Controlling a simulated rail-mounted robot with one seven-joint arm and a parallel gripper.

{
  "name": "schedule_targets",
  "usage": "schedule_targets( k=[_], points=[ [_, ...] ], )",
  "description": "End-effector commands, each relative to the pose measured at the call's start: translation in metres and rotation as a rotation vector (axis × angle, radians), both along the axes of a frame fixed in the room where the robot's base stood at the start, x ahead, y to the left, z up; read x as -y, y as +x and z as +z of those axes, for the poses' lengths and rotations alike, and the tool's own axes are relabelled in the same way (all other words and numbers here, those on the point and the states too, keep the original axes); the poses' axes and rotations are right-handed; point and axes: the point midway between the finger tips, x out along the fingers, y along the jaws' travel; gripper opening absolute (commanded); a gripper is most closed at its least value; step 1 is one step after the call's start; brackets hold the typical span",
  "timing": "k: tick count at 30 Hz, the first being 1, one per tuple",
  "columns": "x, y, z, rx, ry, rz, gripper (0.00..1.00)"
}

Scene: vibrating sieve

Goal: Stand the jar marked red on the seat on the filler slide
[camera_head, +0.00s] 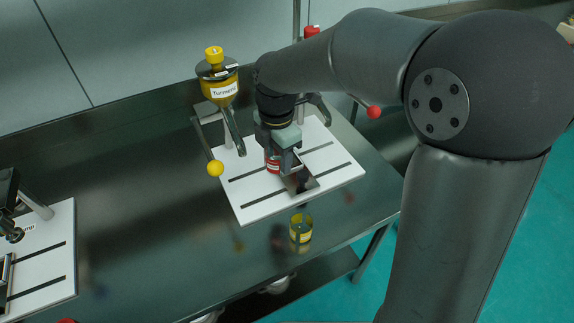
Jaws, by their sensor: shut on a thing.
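My gripper (284,166) points down over the white filler base board (262,210). It is shut on the jar marked red (271,164), which shows only in part beside and behind the fingers. The jar looks upright. A dark, flat piece with a shiny edge (302,184), perhaps the seat on the slide, lies just right of and below the fingers. The gripper hides much of this spot, so I cannot tell whether the jar touches the seat.
A turmeric hopper (221,88) with a yellow cap stands behind left, above a yellow ball knob (215,168). A red ball knob (373,112) is at the right. A yellow-marked jar (301,228) stands on the dark table (150,240) in front. Another white board (50,250) is left.

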Motion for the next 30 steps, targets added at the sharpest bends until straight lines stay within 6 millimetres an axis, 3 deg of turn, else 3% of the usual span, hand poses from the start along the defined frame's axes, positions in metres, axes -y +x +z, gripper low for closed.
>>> schedule_targets(
  k=[10,15,26,30],
  points=[
    [0.011,0.081,-0.036,-0.005,0.000,-0.002,0.26],
    [0.015,0.107,-0.068,-0.005,-0.001,-0.002,0.26],
    [0.019,0.131,-0.097,-0.003,-0.001,-0.002,0.26],
    [0.019,0.130,-0.118,-0.005,-0.001,-0.001,0.26]
  ],
)
